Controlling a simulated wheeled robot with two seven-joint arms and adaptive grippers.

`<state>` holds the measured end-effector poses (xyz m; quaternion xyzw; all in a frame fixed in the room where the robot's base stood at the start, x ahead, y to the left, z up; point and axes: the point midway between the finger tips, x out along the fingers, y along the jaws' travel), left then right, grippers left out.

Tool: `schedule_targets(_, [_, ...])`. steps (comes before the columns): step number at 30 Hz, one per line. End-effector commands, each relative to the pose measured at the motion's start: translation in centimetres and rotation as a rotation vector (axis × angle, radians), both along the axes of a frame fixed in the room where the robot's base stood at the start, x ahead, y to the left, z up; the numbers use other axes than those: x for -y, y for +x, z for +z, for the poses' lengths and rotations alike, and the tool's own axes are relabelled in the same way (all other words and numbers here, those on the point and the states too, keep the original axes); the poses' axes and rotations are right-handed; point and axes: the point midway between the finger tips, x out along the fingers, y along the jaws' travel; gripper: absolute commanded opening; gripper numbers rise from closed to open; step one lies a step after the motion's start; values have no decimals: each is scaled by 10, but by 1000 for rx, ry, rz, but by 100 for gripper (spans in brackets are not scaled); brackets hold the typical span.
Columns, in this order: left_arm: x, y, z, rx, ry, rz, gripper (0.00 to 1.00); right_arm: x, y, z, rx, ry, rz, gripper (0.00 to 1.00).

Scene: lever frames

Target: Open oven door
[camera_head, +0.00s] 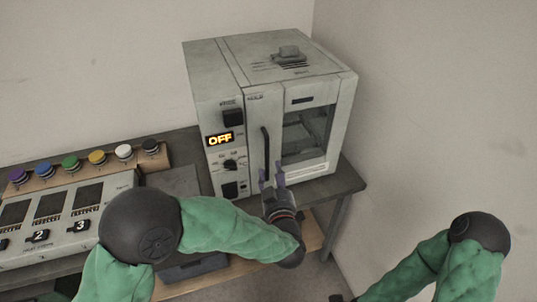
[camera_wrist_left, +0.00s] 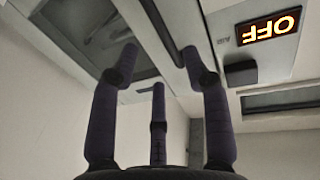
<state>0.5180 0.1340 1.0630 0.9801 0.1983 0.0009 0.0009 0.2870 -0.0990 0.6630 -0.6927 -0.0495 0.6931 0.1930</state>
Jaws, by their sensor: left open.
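The oven (camera_head: 270,110) is a worn grey-white box on a bench, and its windowed door (camera_head: 305,135) looks closed. A dark vertical handle (camera_head: 265,148) runs along the door's left side. It also shows in the left wrist view as a dark bar (camera_wrist_left: 160,30). My left gripper (camera_head: 273,174) is open and empty in front of the handle's lower end. In the wrist view its fingers (camera_wrist_left: 160,70) are spread, with the bar's end close to the right fingertip; contact cannot be told. My right arm is at the lower right; its gripper's fingers cannot be made out.
The oven's panel has a lit OFF display (camera_head: 219,139), also in the wrist view (camera_wrist_left: 270,27), and a knob (camera_head: 230,165). A control box (camera_head: 60,215) and a row of coloured buttons (camera_head: 97,157) stand left. A wall is close right of the bench (camera_head: 335,190).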

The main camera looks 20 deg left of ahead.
Motion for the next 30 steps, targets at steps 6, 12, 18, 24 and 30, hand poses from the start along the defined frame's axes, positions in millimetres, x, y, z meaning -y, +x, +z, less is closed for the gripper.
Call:
schedule_targets(6, [-16,35,-3,-1,-1,3,47,0,0,-11,0,0,0,0])
schedule_targets(12, [-29,65,-3,-1,1,1,47,0,0,-18,0,0,0,0])
schedule_targets(18, [-35,83,-2,-1,1,-1,47,0,0,-22,0,0,0,0])
schedule_targets(24, [-37,88,-1,-1,1,-2,47,0,0,-22,0,0,0,0])
schedule_targets(30, [-37,87,-1,-1,1,-2,42,0,0,-22,0,0,0,0])
